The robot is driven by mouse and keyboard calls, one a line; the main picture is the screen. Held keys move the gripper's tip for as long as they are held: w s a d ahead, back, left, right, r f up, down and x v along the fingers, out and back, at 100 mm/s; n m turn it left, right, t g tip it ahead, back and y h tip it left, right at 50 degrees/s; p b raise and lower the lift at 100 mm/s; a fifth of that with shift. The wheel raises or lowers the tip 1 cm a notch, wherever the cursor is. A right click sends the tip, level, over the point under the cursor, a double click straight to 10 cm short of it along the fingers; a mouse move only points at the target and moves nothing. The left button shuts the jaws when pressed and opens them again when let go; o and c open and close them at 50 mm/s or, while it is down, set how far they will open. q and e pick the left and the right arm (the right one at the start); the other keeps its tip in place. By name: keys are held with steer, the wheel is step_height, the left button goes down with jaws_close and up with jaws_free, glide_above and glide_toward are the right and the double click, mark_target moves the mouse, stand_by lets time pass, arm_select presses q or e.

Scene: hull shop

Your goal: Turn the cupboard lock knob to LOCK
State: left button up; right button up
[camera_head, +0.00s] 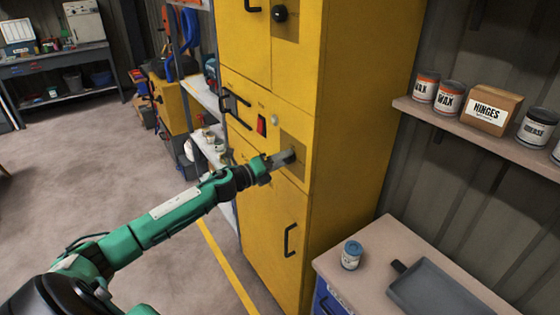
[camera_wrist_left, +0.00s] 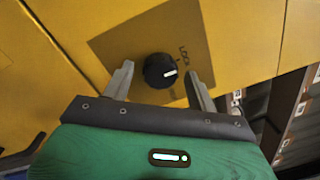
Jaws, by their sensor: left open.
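The yellow cupboard (camera_head: 345,90) stands in the middle of the head view. In the left wrist view its lock knob (camera_wrist_left: 160,70) is round and black, on a brownish plate (camera_wrist_left: 122,42). The knob's white mark points right, and the lettering LOCK (camera_wrist_left: 184,55) is up and to the right of it. Smaller lettering lower right is unreadable. My left gripper (camera_head: 284,158) is at the plate, open, with one finger on each side of the knob; a gap shows on both sides. In the head view the gripper hides the knob. My right gripper is out of view.
A second black knob (camera_head: 279,13) is on the upper door. A red switch (camera_head: 261,125) and a door handle (camera_head: 290,240) are near my gripper. At right are a bench (camera_head: 380,240) with a blue-lidded jar (camera_head: 351,255) and grey tray (camera_head: 440,288), and a shelf (camera_head: 480,140) of cans.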

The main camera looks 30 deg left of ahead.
arm_select(q)
steer(key=b+v, duration=0.5)
steer(key=v, duration=0.8)
steer(key=shift+s+a, duration=0.2)
steer(key=shift+s, duration=0.15)
steer(key=shift+f, duration=0.15)
stand_by(0.4)
